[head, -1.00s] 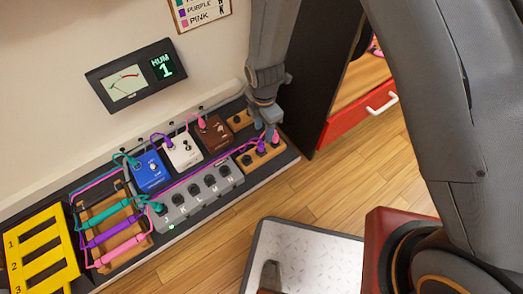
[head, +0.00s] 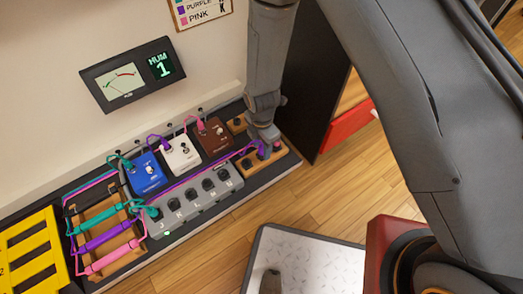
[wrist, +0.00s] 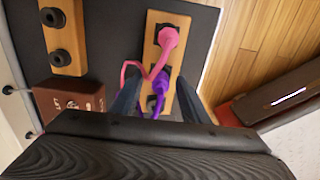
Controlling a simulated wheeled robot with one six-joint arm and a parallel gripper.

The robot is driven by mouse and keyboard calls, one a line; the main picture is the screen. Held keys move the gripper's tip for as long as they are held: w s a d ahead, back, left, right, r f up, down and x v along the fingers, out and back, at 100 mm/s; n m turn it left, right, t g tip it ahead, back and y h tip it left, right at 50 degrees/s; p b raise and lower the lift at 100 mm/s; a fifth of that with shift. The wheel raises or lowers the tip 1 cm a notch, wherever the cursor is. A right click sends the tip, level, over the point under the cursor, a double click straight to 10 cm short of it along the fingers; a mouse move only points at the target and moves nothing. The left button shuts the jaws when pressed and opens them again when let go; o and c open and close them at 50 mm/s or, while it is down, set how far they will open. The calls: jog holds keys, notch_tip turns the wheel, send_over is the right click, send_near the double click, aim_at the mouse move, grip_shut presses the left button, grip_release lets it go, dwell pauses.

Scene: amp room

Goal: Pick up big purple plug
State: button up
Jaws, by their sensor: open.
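The big purple plug (wrist: 160,87) stands in a wooden socket strip (wrist: 151,43), with its purple cable running toward my wrist. In the head view the purple plug (head: 260,147) shows at the right end of the pedalboard. My gripper (head: 264,137) is directly above it. In the wrist view my gripper (wrist: 160,104) is open, with one dark finger on each side of the purple plug. Whether the fingers touch it I cannot tell. A pink plug (wrist: 168,38) sits in the same strip, just beyond the fingers, and its cable curves close to the left finger.
A second socket strip (wrist: 63,35) and a brown pedal (wrist: 72,102) lie to the left. Blue (head: 148,173) and white (head: 183,154) pedals and a grey switch unit (head: 195,197) fill the board. A dark panel (head: 313,90) stands close right of my gripper.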

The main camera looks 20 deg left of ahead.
grip_shut()
jog(key=shift+r, duration=0.15)
